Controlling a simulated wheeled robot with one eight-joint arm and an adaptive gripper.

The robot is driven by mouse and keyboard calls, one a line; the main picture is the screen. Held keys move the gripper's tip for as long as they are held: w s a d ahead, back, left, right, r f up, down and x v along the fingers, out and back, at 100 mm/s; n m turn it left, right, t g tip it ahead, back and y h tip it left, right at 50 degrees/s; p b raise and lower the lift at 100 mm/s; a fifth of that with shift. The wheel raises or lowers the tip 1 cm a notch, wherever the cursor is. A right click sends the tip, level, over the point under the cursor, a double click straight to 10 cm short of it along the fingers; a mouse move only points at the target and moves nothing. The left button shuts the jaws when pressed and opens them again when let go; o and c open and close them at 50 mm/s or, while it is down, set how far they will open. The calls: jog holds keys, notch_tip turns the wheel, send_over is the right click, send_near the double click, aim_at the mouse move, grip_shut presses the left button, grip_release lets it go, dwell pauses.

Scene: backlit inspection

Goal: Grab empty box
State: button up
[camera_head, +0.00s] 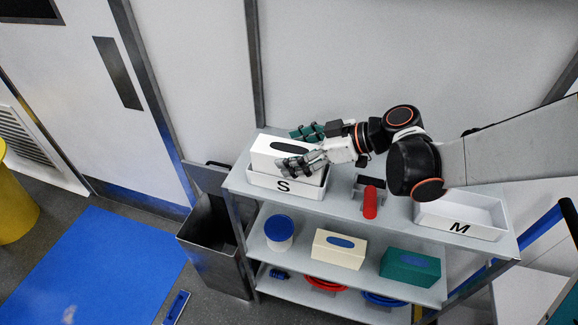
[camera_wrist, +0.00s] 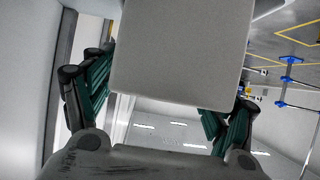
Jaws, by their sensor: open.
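A white box (camera_head: 275,158) with a dark oval opening in its top sits in the white tray marked S (camera_head: 257,181), at the left end of the top shelf. My gripper (camera_head: 304,146) is at the right end of this box, one finger at its far side and one at its near side. In the wrist view the box's plain pale face (camera_wrist: 185,55) fills the middle between the spread green-padded fingers of my gripper (camera_wrist: 165,90). The fingers are open, with a visible gap on the left; contact on the right cannot be told.
A red-handled item (camera_head: 370,202) lies right of the S tray, and an empty tray marked M (camera_head: 462,216) stands further right. A cream box (camera_head: 339,257), a green box (camera_head: 410,269) and a blue-lidded tub (camera_head: 279,230) are on the shelf below. A grey bin (camera_head: 213,245) stands left.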

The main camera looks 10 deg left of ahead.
jog(key=shift+x, duration=0.8)
jog(key=shift+d, duration=0.1)
jog(key=c, duration=1)
jog(key=shift+c, duration=0.2)
